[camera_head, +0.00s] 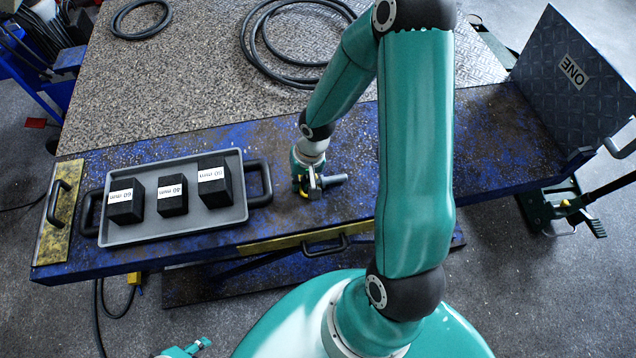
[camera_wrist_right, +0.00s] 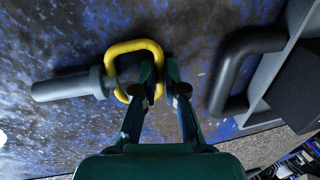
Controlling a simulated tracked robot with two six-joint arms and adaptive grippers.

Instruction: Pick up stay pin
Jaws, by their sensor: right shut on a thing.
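The stay pin is a grey cylinder with a collar and a yellow ring handle. Its shaft (camera_head: 334,180) lies along the blue bench top in the head view, just right of my right gripper (camera_head: 309,186). In the right wrist view the shaft (camera_wrist_right: 62,88) points left and the yellow ring (camera_wrist_right: 135,45) stands toward the gripper. My right gripper (camera_wrist_right: 161,68) is shut on one side of the ring, with one finger inside the loop. I cannot tell whether the pin touches the surface. A teal part of my left gripper (camera_head: 186,350) shows at the bottom edge; its jaws are unclear.
A grey tray (camera_head: 180,228) with black handles holds three labelled black blocks on the left of the blue bench (camera_head: 300,222). Black hose coils (camera_head: 262,45) lie behind.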

